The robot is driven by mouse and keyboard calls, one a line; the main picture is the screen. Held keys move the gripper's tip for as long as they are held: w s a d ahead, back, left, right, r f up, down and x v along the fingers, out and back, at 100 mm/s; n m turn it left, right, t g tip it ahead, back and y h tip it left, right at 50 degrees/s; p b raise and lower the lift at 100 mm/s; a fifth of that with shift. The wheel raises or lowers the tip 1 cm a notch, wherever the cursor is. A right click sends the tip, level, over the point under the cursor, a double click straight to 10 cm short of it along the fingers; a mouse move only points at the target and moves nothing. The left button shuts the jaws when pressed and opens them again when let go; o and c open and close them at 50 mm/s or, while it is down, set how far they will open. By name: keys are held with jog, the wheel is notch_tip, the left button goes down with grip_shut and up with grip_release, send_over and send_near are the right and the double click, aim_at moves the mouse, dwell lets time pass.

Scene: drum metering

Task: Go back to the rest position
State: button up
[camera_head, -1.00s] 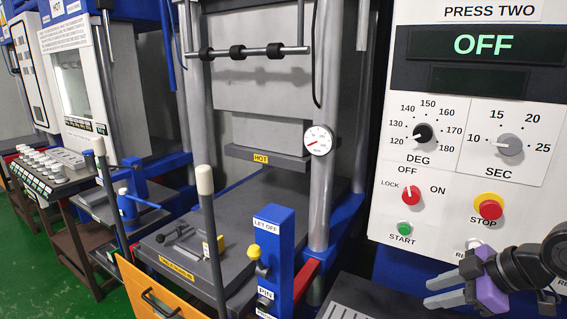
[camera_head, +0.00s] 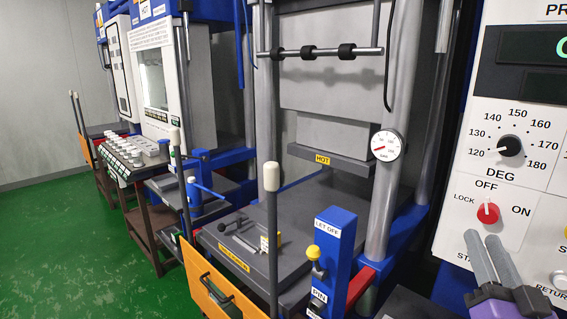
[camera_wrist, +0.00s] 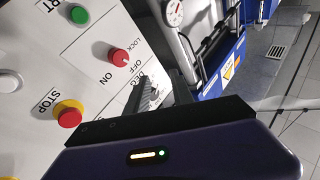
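My gripper (camera_head: 481,238) shows at the lower right of the head view, in front of the press control panel. Its two grey fingers point up and away, with a narrow gap between them and nothing held. The purple gripper body is cut off by the bottom edge. In the wrist view the dark and purple gripper body fills the lower part. The panel's red OFF/ON knob (camera_head: 488,213) is close to the fingertips in the picture; it also shows in the wrist view (camera_wrist: 118,57). I cannot tell that anything touches it.
The press with its gauge (camera_head: 386,145) and HOT plate stands in the middle. Green floor (camera_head: 70,230) is free at left. The STOP button (camera_wrist: 68,114) is on the panel.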

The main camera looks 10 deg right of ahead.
jog(key=s+a+f+n+g+y, duration=0.2)
jog(key=s+a+f, duration=0.4)
jog(key=s, duration=0.4)
jog(key=s+a+f+n+g+y, duration=0.2)
jog(key=s+a+f, duration=0.4)
jog(key=s+f, duration=0.3)
jog(key=s+a+f+n+g+y, duration=0.2)
jog(key=s+a+f, duration=0.5)
jog(key=s, duration=0.6)
jog(key=shift+s+f+n+y, duration=0.25)
jog(key=shift+f+n+y, duration=0.15)
jog(key=shift+d, duration=0.1)
